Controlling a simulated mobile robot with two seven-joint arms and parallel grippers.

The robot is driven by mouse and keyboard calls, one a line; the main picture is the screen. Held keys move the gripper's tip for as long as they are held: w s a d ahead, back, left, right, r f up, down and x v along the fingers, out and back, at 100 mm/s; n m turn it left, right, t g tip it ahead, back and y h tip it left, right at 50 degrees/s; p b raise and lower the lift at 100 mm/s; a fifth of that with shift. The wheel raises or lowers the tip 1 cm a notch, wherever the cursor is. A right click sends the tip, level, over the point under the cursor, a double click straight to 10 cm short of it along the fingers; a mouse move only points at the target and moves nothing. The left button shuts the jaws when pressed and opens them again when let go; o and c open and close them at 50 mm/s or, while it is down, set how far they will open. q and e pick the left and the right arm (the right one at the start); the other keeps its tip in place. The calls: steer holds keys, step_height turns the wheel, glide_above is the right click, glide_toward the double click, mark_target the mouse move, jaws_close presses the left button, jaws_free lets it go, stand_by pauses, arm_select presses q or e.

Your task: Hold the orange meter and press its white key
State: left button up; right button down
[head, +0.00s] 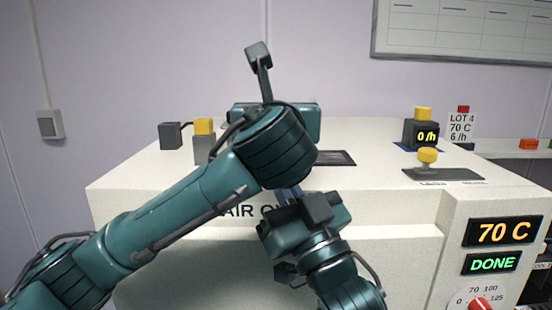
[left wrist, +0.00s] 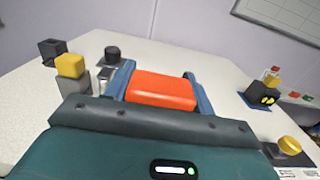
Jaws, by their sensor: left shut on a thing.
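The orange meter (left wrist: 162,91) shows in the left wrist view, between the two blue fingers of my left gripper (left wrist: 158,73), which is shut on it. Its white key does not show. In the head view my left gripper's teal body (head: 302,120) is over the white machine's top, and my own arm hides its fingers and the meter. My right gripper (head: 289,192) is in front of the machine, below my left arm's wrist. Its blue fingers are partly covered, so I cannot tell whether they are open or shut.
The white oven-like machine (head: 400,230) fills the middle, with 70 C and DONE displays (head: 492,263). A dark box reading 0 /h (head: 424,135) and a yellow knob (head: 427,157) stand right. A yellow-topped grey block (head: 204,143) and dark box (head: 170,135) stand left.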

arm_select(q)
steer(key=shift+s+d+r, duration=0.1)
steer(key=shift+s+r, duration=0.05)
arm_select(e)
steer(key=shift+w+d+r, duration=0.15)
steer(key=shift+d+r, duration=0.1)
steer(key=shift+r, duration=0.15)
steer(key=shift+a+f, duration=0.1)
steer(key=shift+f, duration=0.05)
arm_select(q)
steer(key=shift+w, duration=0.3)
arm_select(e)
steer(key=shift+s+a+f, duration=0.1)
steer(key=shift+s+f, duration=0.05)
steer(key=shift+s, duration=0.6)
arm_select(q)
steer(key=shift+w+a+f, duration=0.2)
steer(key=shift+w+f, duration=0.05)
steer(key=shift+f, duration=0.05)
arm_select(e)
steer(key=shift+s+f, duration=0.1)
steer(key=shift+s, duration=1.6)
